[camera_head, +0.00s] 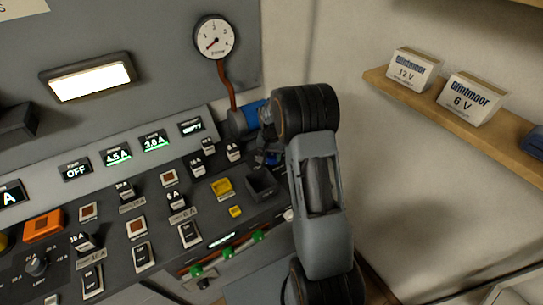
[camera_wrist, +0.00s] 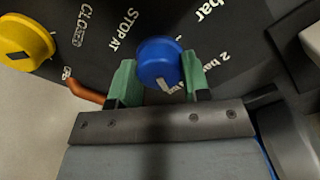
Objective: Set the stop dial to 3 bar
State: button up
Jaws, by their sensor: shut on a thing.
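The blue stop dial (camera_wrist: 158,62) shows in the wrist view, next to the printed words "STOP AT". My gripper (camera_wrist: 160,68) has its green fingers on either side of the dial and is shut on it. A pale mark on the dial's face lies toward its lower edge in the picture. A "2 bar" label is right of the dial, and another label ending in "bar" is at the upper right, partly cut off. In the head view my arm hides the dial area and most of the gripper.
A yellow knob (camera_wrist: 24,42) is left of the dial. A round pressure gauge (camera_head: 215,37) hangs on the wall with its needle toward the lower left. The control panel (camera_head: 110,205) has many switches and displays. A shelf (camera_head: 395,97) holds two Glintmoor boxes.

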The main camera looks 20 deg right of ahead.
aim_at(271, 155)
dwell(0.3)
jog(key=o, duration=0.9)
jog(key=shift+r, duration=0.1)
notch_tip(271, 155, up, 14)
jog(key=shift+w+a+f+b, duration=0.15)
jog(key=shift+f+b, duration=0.05)
jog(key=shift+b, duration=0.4)
